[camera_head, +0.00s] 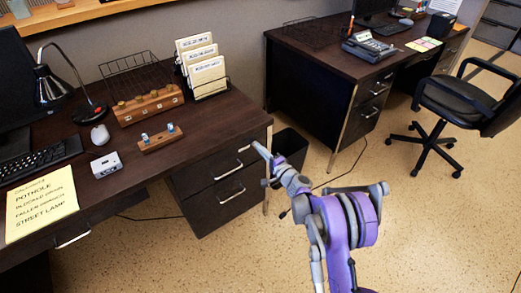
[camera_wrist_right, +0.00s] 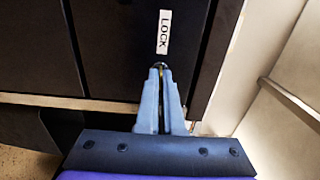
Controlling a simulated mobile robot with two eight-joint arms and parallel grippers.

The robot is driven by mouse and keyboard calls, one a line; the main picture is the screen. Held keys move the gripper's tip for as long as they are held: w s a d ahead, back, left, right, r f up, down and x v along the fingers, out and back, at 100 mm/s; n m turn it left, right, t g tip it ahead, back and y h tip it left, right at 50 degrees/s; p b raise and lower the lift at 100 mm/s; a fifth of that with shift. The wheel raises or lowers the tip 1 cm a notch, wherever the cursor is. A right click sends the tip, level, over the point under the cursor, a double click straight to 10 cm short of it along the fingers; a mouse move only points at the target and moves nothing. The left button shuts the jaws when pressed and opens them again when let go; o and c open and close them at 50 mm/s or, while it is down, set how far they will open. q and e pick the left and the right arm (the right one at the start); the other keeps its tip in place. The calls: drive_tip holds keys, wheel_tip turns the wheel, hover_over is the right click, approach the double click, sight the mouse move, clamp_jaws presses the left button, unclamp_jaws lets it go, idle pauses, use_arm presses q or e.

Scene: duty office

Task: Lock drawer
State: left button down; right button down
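The desk drawer unit (camera_head: 205,180) has dark fronts and silvery handles under the right end of the left desk. Its drawers look closed. My right gripper (camera_head: 257,147) reaches to the upper right part of this unit. In the right wrist view, a white LOCK label (camera_wrist_right: 164,32) is on the dark front just beyond the fingertips. A small round lock piece (camera_wrist_right: 158,65) sits at the tips, mostly hidden by the fingers. The blue-grey fingers (camera_wrist_right: 160,72) are close together and appear shut on it, with a narrow gap between them. My left gripper is not in view.
A dark waste bin (camera_head: 290,146) stands right of the drawer unit, near my right arm. A second desk (camera_head: 335,65) and an office chair (camera_head: 465,105) stand further right. Cables lie on the floor. The speckled floor in front is clear.

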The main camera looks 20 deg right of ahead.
drive_tip(key=shift+m, duration=0.4)
idle(0.7)
drive_tip(key=m+b, duration=0.3)
drive_tip(key=m, duration=1.3)
drive_tip(key=shift+m, duration=0.7)
drive_tip(key=c, duration=1.1)
unclamp_jaws()
drive_tip(key=shift+o, duration=0.2)
drive_tip(key=p+v, duration=0.1)
drive_tip(key=v, duration=1)
